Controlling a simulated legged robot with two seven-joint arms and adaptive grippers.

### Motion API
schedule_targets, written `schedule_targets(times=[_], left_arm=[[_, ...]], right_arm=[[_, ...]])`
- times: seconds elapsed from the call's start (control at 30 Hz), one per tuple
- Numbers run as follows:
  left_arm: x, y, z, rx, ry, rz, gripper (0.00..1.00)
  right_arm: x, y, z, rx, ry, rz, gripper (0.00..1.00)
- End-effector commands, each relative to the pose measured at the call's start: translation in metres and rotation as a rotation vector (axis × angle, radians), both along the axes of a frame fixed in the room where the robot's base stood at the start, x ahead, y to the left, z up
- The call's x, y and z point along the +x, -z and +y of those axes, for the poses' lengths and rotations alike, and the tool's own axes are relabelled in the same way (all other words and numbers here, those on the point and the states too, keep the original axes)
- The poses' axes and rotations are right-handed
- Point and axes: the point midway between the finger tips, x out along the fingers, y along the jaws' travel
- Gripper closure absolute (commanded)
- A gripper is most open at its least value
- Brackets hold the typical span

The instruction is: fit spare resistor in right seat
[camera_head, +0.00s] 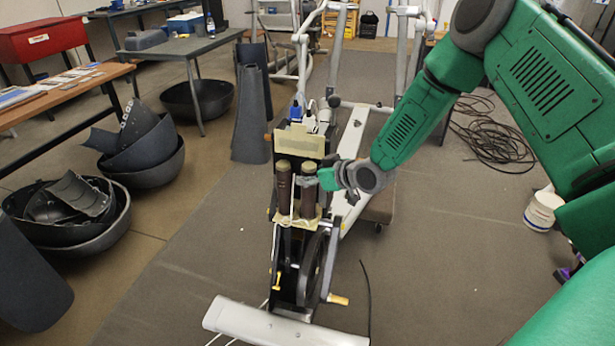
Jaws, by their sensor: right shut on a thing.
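The elliptical's drive unit stands in the middle of the head view, with two dark brown upright cylinders on it. The left resistor (284,187) stands upright on the left side. My right gripper (309,182) comes in from the right and is shut on the right-hand resistor (308,204), around its upper part. This resistor is upright beside the left one, a small gap apart. Its lower end is at a pale yellowish bracket (312,222) on the right side; I cannot tell whether it is fully seated. My left gripper is not in view.
A pale panel (299,144) with blue and white parts above it stands just behind the resistors. Black bowls (150,165) stand left; a white bucket (541,211) and coiled cable (490,135) are right. The grey mat is mostly clear.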

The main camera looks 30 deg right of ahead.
Motion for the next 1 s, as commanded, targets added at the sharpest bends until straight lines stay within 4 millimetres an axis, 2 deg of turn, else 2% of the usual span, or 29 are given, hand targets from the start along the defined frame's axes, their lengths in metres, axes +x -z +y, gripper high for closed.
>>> schedule_targets(times=[0.03,0.5,1.0], left_arm=[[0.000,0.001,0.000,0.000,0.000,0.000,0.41],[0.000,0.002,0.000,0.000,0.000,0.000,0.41],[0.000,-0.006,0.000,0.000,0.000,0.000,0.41]], right_arm=[[0.006,-0.004,-0.004,-0.003,0.009,-0.015,1.00],[0.005,0.000,-0.005,-0.001,0.010,-0.010,1.00],[0.005,-0.010,-0.005,-0.002,0.010,-0.015,1.00]])
